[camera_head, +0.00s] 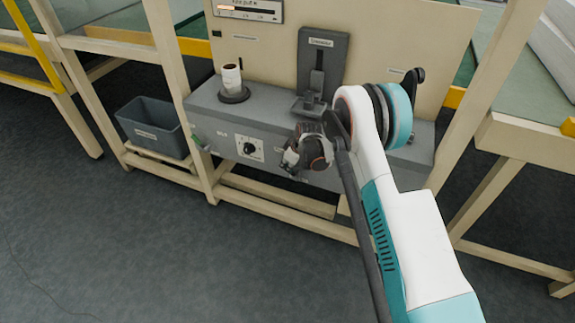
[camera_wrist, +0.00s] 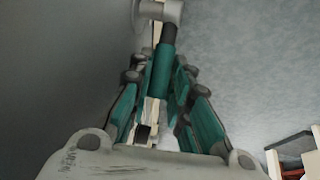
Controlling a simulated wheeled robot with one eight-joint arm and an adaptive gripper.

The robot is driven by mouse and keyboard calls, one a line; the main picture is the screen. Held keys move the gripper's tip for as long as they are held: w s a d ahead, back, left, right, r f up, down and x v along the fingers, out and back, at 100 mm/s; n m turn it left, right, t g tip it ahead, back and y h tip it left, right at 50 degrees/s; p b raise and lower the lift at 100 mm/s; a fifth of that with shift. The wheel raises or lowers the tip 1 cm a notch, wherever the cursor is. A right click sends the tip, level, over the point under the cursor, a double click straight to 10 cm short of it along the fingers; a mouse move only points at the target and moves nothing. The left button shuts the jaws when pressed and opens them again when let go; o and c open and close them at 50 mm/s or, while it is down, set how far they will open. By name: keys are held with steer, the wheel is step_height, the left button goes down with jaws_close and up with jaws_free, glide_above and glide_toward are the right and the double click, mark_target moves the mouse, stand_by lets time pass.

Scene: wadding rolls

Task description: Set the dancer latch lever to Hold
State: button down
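My gripper (camera_head: 305,158) is at the front of the grey machine box, near the middle of its face. In the wrist view its two green fingers (camera_wrist: 161,95) stand apart, one on each side of a green grip with a dark rod (camera_wrist: 162,70). This looks like the latch lever; the rod runs up to a pale hub (camera_wrist: 160,11). I see a gap beside the left finger; contact on the right cannot be told. In the head view my gripper and arm hide this lever. Its marked positions cannot be read.
The grey box (camera_head: 228,112) carries a white roll (camera_head: 231,78) and an upright dark unit (camera_head: 322,62). A grey bin (camera_head: 152,125) stands farther left. Beige posts flank the box; the front floor is clear.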

mark_target(295, 176)
steer(key=shift+d, duration=0.1)
steer(key=d+y, duration=0.1)
steer(key=d+t+y, duration=0.1)
steer(key=y, duration=0.1)
steer(key=s+d+y, duration=0.1)
steer(key=shift+r+m+t, duration=0.3)
steer(key=shift+r+t, duration=0.1)
steer(key=y, duration=0.1)
steer(key=d+t+y, duration=0.1)
steer(key=shift+s+d+y, duration=0.25)
steer(key=shift+s+y, duration=0.05)
steer(key=shift+s+d+f+m+t+y, duration=0.15)
steer(key=shift+d+t+y, duration=0.1)
steer(key=shift+d+y, duration=0.25)
steer(key=shift+s+d+f+m+t+y, duration=0.15)
steer(key=shift+d+t+y, duration=0.1)
steer(key=shift+y, duration=0.45)
steer(key=c, duration=1.8)
jaws_free()
steer(key=shift+d, duration=0.1)
